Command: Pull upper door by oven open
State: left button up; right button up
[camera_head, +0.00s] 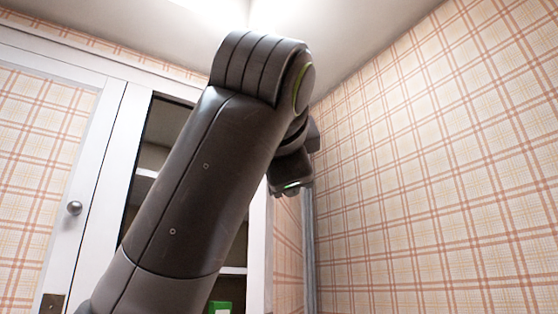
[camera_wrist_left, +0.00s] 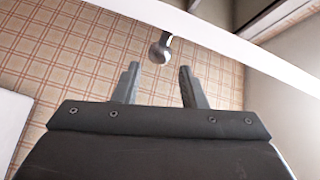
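In the head view a white-framed cabinet door with a plaid panel (camera_head: 288,245) stands swung out at the right of the cabinet opening, its grey edge toward me. Shelves show inside, partly hidden by my left arm. In the left wrist view a round metal knob (camera_wrist_left: 160,51) sits on a white frame strip (camera_wrist_left: 215,38). My left gripper (camera_wrist_left: 157,80) is open, its two fingers apart and empty. The knob shows just beyond the fingertips, between them in the picture; I see no contact. The fingers cannot be made out in the head view. My right gripper is not in view.
Another white-framed plaid door (camera_head: 45,150) with a round knob (camera_head: 74,208) is at the left and looks closed. A green object (camera_head: 220,307) is low in the cabinet. A plaid wall (camera_head: 430,170) fills the right side, and the ceiling is close above.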

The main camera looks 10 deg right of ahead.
pick_arm(q)
jog(key=b+v, duration=0.3)
jog(key=v, duration=0.6)
jog(key=shift+s, duration=0.25)
